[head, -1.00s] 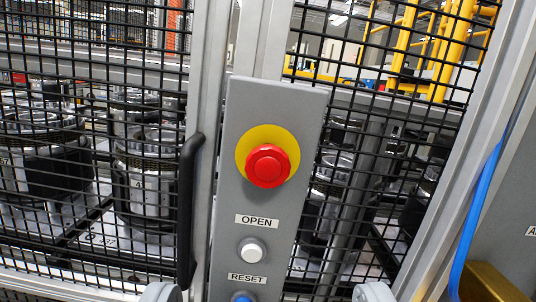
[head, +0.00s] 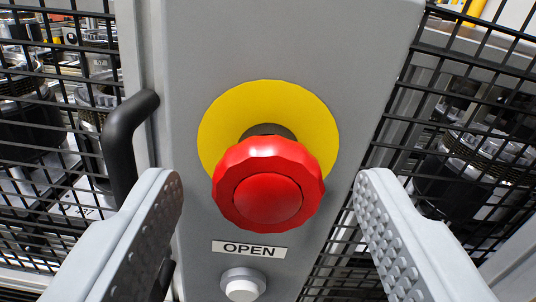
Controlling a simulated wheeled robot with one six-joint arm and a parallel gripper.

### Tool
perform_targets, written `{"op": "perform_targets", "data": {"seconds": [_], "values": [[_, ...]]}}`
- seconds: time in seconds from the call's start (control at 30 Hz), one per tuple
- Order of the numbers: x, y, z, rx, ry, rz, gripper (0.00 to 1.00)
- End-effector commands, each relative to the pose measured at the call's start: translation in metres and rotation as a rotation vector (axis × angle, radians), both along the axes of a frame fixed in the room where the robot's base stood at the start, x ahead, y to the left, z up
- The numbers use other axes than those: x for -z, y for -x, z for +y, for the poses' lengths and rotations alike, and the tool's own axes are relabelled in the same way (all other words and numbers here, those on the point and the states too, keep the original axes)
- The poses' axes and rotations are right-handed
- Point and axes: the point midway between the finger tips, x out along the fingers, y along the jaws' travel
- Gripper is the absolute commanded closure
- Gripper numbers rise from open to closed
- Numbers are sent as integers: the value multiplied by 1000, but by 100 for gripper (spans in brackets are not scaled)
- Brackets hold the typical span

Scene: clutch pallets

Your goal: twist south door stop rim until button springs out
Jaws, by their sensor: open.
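The red stop button (head: 267,186) stands out from a round yellow plate (head: 315,118) on a grey control panel (head: 270,45). A dark collar shows between the button's rim and the plate. My gripper (head: 268,192) is open, with one grey finger low on each side of the button. The fingers have studded inner faces. There is a clear gap between each finger and the red rim, and nothing is held.
Below the button are an OPEN label (head: 249,249) and a white push button (head: 242,287). A black door handle (head: 122,140) stands left of the panel, close to the left finger. Black mesh (head: 480,95) flanks the panel, with metal parts behind it.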

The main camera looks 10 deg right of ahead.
Motion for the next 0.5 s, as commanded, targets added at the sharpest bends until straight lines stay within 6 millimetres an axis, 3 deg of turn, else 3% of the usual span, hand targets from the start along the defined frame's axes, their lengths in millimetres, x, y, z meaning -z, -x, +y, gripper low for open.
{"op": "perform_targets", "data": {"seconds": [0.4, 0.43, 0.5], "values": [[0, -7, 0, 0, 0, 0, 41], [0, -7, 0, 0, 0, 0, 43], [0, -7, 0, 0, 0, 0, 56]]}}
